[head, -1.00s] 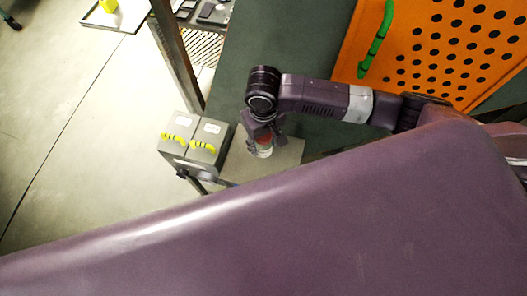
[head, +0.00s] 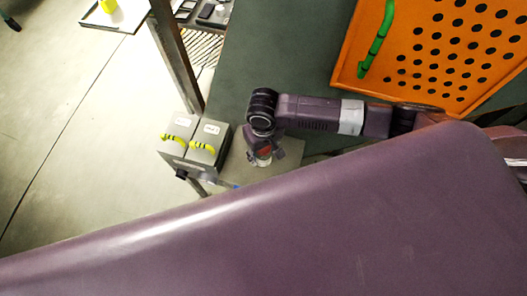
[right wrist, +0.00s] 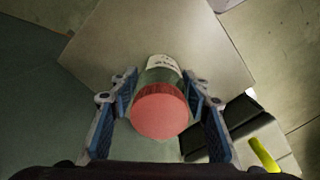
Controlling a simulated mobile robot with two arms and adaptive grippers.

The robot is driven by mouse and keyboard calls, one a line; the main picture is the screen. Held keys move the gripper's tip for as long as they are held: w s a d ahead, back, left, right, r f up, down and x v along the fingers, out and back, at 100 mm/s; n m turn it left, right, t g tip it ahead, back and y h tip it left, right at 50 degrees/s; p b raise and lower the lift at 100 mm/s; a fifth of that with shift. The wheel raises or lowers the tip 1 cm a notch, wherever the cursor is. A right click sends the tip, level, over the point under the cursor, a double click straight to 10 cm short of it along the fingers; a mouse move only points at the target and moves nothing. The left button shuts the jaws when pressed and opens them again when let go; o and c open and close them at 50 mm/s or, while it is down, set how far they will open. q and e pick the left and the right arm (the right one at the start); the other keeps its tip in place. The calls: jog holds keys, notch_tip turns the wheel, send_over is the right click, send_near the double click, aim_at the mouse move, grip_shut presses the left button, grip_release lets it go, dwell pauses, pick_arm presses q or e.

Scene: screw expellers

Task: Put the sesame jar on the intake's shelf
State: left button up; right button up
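The sesame jar, with a red lid (right wrist: 160,110) and a pale label, is between the two fingers of my right gripper (right wrist: 160,80) in the right wrist view. The fingers sit close on both sides and appear to grip it. In the head view the jar (head: 263,156) shows small below my right gripper (head: 264,150). A flat beige plate (right wrist: 100,40), apparently the intake's shelf, lies beyond the jar; it also shows in the head view (head: 236,165). I cannot tell whether the jar touches it. My left gripper is not in view.
Two grey boxes with yellow handles (head: 207,134) stand just left of the plate. An orange perforated panel (head: 405,20) with a green handle is at the upper right. A dark green surface (head: 280,50) lies behind the arm. My large purple arm link covers the lower picture.

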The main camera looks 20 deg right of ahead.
jog(key=shift+o, duration=1.3)
jog(key=shift+r, duration=0.15)
